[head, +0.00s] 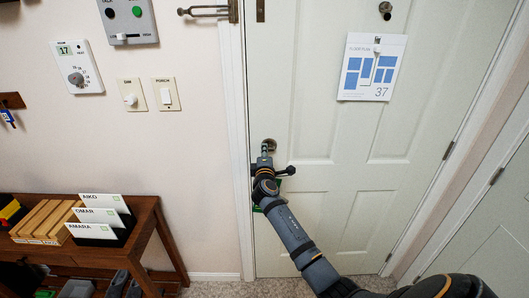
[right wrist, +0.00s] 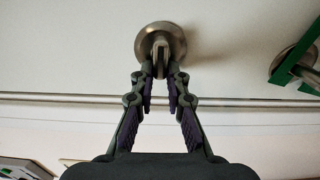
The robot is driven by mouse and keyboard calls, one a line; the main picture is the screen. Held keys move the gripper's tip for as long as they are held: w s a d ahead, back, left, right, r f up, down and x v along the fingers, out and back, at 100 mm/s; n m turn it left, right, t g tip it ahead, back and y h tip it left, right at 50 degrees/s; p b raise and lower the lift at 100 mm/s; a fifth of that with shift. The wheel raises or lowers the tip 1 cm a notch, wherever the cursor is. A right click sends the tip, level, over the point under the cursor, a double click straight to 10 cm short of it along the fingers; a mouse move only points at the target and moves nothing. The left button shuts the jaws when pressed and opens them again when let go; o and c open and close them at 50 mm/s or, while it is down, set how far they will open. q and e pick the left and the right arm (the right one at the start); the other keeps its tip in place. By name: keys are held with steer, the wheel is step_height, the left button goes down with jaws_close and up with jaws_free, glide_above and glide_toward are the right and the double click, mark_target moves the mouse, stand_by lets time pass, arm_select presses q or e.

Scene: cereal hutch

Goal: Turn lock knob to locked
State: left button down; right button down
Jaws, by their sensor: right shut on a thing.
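The lock knob (head: 269,144) is a round metal plate with a small turn piece, on the white door (head: 330,215) near its left edge. In the right wrist view the round plate (right wrist: 161,40) is at top centre, and its narrow turn piece (right wrist: 160,62) points toward me. My right gripper (head: 265,152) reaches the knob from below. In the right wrist view its fingertips (right wrist: 160,72) are shut on the turn piece, one on each side. The gripper partly hides the knob in the head view. My left gripper is not in view.
A dark lever handle (head: 286,171) with a green thing by it sits just below the knob, close to my right arm. A floor-plan sheet (head: 371,67) hangs on the door. Switches and a thermostat (head: 77,67) are on the left wall, above a wooden table (head: 147,216).

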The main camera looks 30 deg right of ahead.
steer(key=c, duration=1.3)
jaws_free()
steer(key=shift+c, duration=0.2)
steer(key=v, duration=1.2)
steer(key=shift+f, duration=0.1)
